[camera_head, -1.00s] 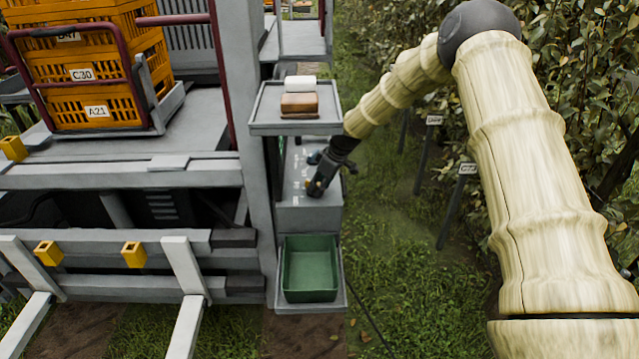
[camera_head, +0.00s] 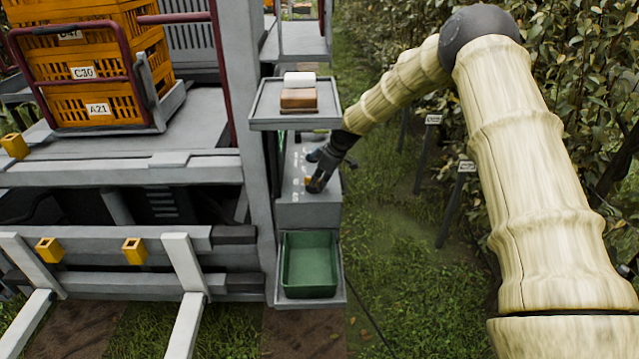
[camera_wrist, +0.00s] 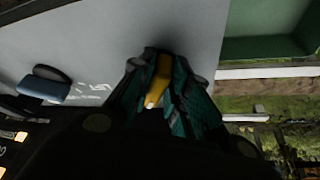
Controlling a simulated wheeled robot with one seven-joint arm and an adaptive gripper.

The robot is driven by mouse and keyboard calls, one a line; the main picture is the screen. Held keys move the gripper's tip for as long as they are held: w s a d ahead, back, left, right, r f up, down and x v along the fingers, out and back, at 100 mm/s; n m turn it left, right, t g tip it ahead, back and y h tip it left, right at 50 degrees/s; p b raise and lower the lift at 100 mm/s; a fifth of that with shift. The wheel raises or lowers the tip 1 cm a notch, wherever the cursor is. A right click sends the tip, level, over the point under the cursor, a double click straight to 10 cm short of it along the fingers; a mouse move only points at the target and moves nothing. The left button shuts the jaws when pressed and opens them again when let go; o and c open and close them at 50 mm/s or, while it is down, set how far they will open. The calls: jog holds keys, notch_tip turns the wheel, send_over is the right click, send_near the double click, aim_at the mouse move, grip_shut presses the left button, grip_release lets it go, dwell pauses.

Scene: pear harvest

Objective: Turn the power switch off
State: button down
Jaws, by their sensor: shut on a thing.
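The grey control box (camera_head: 300,212) stands below a shelf on the side of the platform. A small yellow-orange lever (camera_wrist: 155,85), which looks like the power switch, stands on its face. My gripper (camera_wrist: 158,72) is shut on this lever, with one teal-lined finger on each side of it. In the head view my gripper (camera_head: 316,184) reaches the box top from the right. The lever's base and its exact setting are hidden by the fingers. A blue and black knob (camera_wrist: 45,84) is apart from the gripper, beside small white lettering that I cannot read.
A shelf (camera_head: 265,116) with a brown and white block hangs just above the gripper. A green bin (camera_head: 310,241) sits below the box. Orange crates (camera_head: 70,90) stand on the platform at left. Leafy trees (camera_head: 585,60) are at right, with open grass between.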

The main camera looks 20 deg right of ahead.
jog(key=n+b, duration=0.1)
jog(key=b, duration=0.2)
jog(key=shift+w+d+f+n+y, duration=0.2)
jog(key=shift+f+n+y, duration=0.1)
jog(key=shift+n, duration=0.1)
jog(key=n+b, duration=0.1)
jog(key=n+g+b, duration=0.1)
jog(key=b, duration=0.1)
jog(key=shift+w+d+n, duration=0.15)
jog(key=shift+w+n, duration=0.1)
jog(key=shift+n, duration=0.05)
jog(key=n+b, duration=0.1)
jog(key=n+g+b, duration=0.1)
jog(key=n+b, duration=0.1)
jog(key=shift+w+r+g+y, duration=0.15)
jog(key=shift+w+g+y, duration=0.15)
jog(key=shift+w+r+n+g+b, duration=0.15)
jog(key=shift+n+g+b, duration=0.25)
jog(key=shift+n, duration=0.6)
jog(key=shift+w+r+n+g+b, duration=0.15)
jog(key=shift+n+g+b, duration=0.25)
jog(key=shift+n, duration=0.6)
jog(key=c, duration=1.4)
grip_release()
jog(key=shift+f, duration=0.1)
jog(key=shift+o, duration=0.2)
jog(key=v, duration=1.2)
